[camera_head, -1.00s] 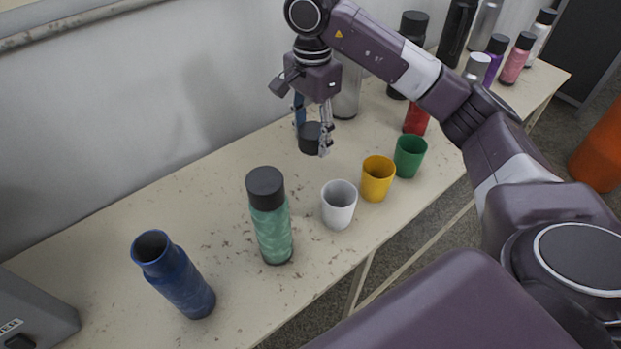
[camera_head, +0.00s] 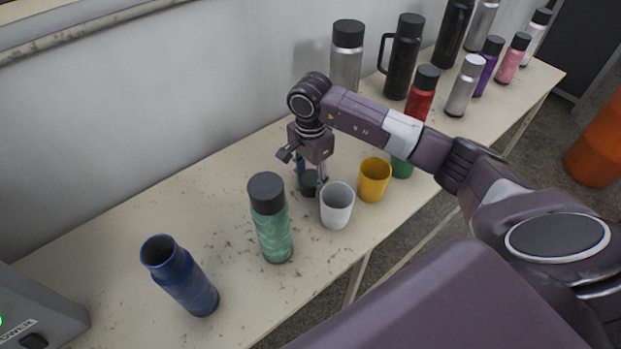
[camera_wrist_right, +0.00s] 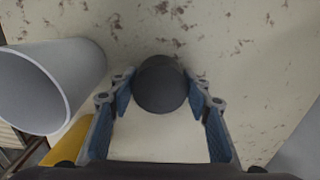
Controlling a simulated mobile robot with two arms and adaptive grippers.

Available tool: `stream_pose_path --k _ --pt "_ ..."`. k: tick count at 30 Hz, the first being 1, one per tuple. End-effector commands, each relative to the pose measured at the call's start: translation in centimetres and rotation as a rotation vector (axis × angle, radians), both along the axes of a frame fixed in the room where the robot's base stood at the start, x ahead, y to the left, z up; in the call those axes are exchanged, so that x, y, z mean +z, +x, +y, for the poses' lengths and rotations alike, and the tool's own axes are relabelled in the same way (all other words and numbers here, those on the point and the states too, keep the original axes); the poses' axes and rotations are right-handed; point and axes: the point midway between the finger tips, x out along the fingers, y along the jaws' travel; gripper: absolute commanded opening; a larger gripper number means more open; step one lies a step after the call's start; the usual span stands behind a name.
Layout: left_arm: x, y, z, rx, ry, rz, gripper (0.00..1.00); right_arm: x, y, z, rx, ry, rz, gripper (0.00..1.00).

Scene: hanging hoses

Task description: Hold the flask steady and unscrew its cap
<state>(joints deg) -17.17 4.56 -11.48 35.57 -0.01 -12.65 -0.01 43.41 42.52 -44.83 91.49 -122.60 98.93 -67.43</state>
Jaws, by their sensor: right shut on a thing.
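A blue flask (camera_head: 180,277) stands at the front left of the table in the head view, its mouth open and without a cap. My right gripper (camera_head: 311,184) points down between the green flask and the white cup. It is shut on a dark round cap (camera_wrist_right: 160,85), which shows between its blue-padded fingers in the right wrist view. The cap is low over the table; I cannot tell whether it touches it. A green flask (camera_head: 272,225) with its black cap on stands upright between the blue flask and the gripper. My left gripper is not in view.
A white cup (camera_head: 337,207) stands close beside the gripper, with a yellow cup (camera_head: 374,180) and a partly hidden green cup (camera_head: 402,167) beyond. Several bottles, including a red one (camera_head: 421,95), stand at the back. A grey box (camera_head: 40,310) is at lower left.

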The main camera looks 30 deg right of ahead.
Motion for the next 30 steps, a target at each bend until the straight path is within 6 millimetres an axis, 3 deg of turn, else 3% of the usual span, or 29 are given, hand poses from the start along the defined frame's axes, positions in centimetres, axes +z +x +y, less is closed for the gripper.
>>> stream_pose_path --k 8,9,13,26,30 --pt "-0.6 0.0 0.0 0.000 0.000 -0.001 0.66 -0.4 0.0 0.0 0.000 0.000 0.000 0.16" --pt "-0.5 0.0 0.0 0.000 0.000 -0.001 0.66 -0.3 0.0 0.0 0.000 0.000 0.000 0.47" --pt "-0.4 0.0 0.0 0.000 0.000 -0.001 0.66 -0.3 0.0 0.0 0.000 0.000 0.000 0.61" --pt "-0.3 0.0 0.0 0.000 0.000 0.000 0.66 0.5 0.1 0.0 0.000 -0.001 -0.002 0.62" --pt "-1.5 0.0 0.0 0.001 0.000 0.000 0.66 2.9 0.2 0.0 0.000 0.000 -0.007 0.62"
